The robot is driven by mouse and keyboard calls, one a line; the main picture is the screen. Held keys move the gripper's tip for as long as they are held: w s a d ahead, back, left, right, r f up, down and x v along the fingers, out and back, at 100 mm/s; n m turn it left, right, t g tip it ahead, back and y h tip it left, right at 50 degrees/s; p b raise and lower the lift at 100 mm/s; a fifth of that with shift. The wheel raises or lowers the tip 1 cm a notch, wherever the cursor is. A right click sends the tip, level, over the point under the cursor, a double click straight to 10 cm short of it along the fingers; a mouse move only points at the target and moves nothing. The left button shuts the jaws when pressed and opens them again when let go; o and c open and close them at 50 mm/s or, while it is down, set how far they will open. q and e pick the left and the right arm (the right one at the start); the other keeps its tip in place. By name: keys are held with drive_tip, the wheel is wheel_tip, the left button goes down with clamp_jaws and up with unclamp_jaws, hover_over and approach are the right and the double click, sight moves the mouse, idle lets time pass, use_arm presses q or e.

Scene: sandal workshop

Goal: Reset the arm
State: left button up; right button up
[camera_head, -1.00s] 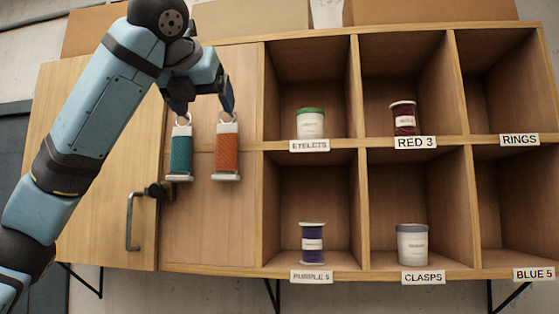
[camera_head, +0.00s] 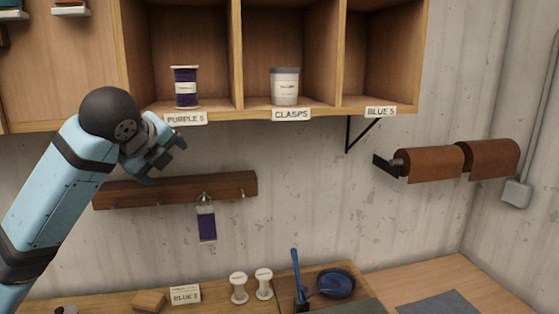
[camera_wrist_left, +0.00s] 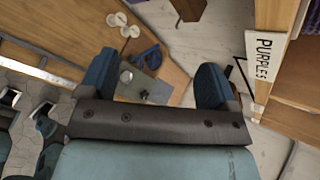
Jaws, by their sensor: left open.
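My right gripper is not in view.
The shelf holds a purple spool (camera_head: 185,87) and a clasps jar (camera_head: 285,86). The bench below carries two pale spools, a BLUE label card (camera_head: 185,294) and a blue dish (camera_head: 336,283). Brown rolls (camera_head: 430,163) stick out at right. The wall between is free.

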use_arm(q)
drive_tip(key=s+d+f+n+g, duration=0.1)
drive_tip(key=s+f+n, duration=0.3)
drive_tip(key=f, duration=0.6)
drive_tip(key=s+f+n+g+h, duration=0.1)
drive_tip(key=s+f+n, duration=0.25)
drive_tip(key=f, duration=0.65)
drive_tip(key=s+d+f+n+g, duration=0.1)
drive_tip(key=s+f+n, duration=0.3)
drive_tip(key=f, duration=0.5)
drive_tip(key=s+a+f+n+g, duration=0.1)
drive_tip(key=s+a+f+n, duration=0.1)
drive_tip(key=s+f+n, duration=0.45)
drive_tip(key=s+a+f+n+g+y, duration=0.15)
drive_tip(key=s+f, duration=0.25)
drive_tip(key=s, duration=0.6)
drive_tip(key=s+a+f+n+g, duration=0.1)
drive_tip(key=s+a+f+n, duration=0.2)
drive_tip(key=s+f+n, duration=0.45)
drive_tip(key=w+d+f+m+t+h, duration=0.1)
drive_tip(key=w+d+f+m+t, duration=0.1)
drive_tip(key=f, duration=0.3)
drive_tip(key=w+d+f+m+t+h, duration=0.2)
drive_tip(key=d+f+t, duration=0.2)
drive_tip(key=f+t, duration=0.1)
drive_tip(key=shift+w+d+f, duration=0.25)
drive_tip(key=shift+d+f, duration=0.05)
drive_tip(key=shift+f, duration=0.3)
drive_tip(key=shift+t, duration=0.25)
